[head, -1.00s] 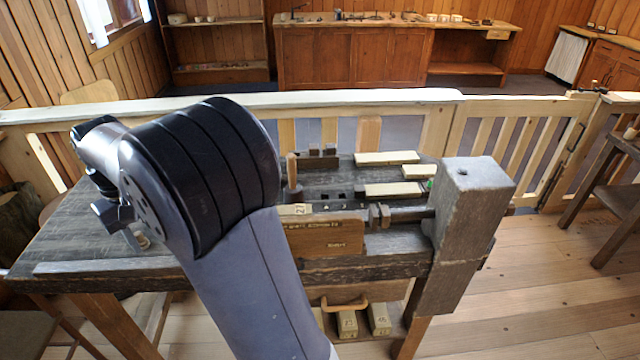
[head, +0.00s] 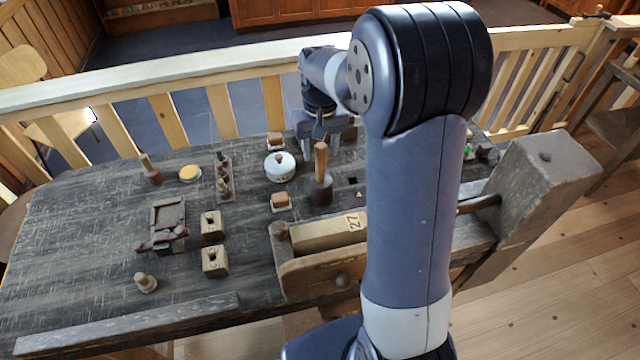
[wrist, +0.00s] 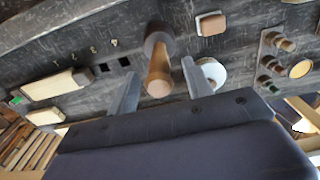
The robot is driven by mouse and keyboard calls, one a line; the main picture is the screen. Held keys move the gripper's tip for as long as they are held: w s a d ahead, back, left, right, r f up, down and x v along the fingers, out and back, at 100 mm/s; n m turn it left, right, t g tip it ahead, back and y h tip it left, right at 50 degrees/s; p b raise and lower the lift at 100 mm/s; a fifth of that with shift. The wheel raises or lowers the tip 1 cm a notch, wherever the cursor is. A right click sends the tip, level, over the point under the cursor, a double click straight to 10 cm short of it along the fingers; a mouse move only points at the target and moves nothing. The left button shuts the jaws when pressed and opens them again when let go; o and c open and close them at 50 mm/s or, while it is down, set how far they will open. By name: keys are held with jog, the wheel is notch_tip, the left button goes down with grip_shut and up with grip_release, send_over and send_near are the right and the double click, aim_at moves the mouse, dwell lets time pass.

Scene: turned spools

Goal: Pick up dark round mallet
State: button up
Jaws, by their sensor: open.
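The dark round mallet (head: 320,190) stands upright on the workbench, its dark cylindrical head down and its light wooden handle pointing up. In the wrist view the mallet (wrist: 159,62) shows end-on, with its handle toward the camera. My gripper (head: 322,137) is open and empty, close behind the handle in the head view. In the wrist view my gripper (wrist: 161,72) has one finger on each side of the handle, with gaps on both sides. I cannot tell whether the handle is far enough in to be between the fingers.
A white round pot (head: 280,167) stands beside the mallet, with a small wood-topped block (head: 281,201) nearby. A smaller handled piece (head: 151,172), a yellow disc (head: 189,173) and a peg rack (head: 223,178) lie left. A vise block (head: 328,231) is in front.

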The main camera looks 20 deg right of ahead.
aim_at(321, 156)
jog(key=shift+w+d+f, duration=0.1)
jog(key=shift+w+f, duration=0.05)
jog(key=shift+f, duration=0.5)
jog(key=shift+w+d+f, duration=0.1)
jog(key=shift+w+f, duration=0.05)
jog(key=shift+f, duration=0.85)
jog(key=shift+a, duration=0.1)
grip_shut()
